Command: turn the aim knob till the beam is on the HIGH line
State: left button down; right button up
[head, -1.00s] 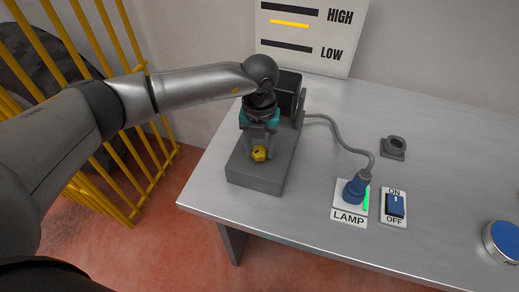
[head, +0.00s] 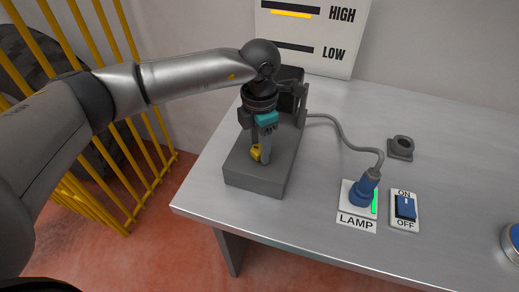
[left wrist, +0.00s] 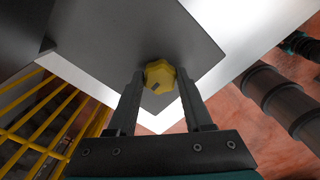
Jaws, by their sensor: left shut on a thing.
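The yellow aim knob (head: 255,153) sits on the grey lamp base (head: 240,175), partly hidden by my gripper. My left gripper (head: 260,156) reaches down to it and is shut on it. In the left wrist view the knob (left wrist: 160,76) sits between the two fingertips, a dark mark on its face. The yellow beam bar (head: 291,14) shows on the white board (head: 325,65), just under the black HIGH line (head: 300,8) and close against its lower edge. The black LOW line (head: 295,47) is well below. My right gripper is not in view.
A cable runs from the lamp to a blue plug (head: 362,190) in the LAMP socket, beside a green light. An ON/OFF switch (head: 405,207) and a small dark fixture (head: 401,147) are to the right. A yellow cage (head: 130,170) stands left of the table (head: 320,250).

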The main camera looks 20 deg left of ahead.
aim_at(259, 148)
pick_arm(q)
jog(key=m+b, duration=0.2)
jog(key=m, duration=0.3)
jog(key=shift+b, duration=0.3)
jog(key=shift+r+m, duration=0.1)
jog(key=shift+m, duration=0.2)
jog(key=shift+w, duration=0.1)
jog(key=shift+c, duration=1.5)
grip_release()
notch_tip(259, 148, up, 15)
jog(key=p, duration=0.1)
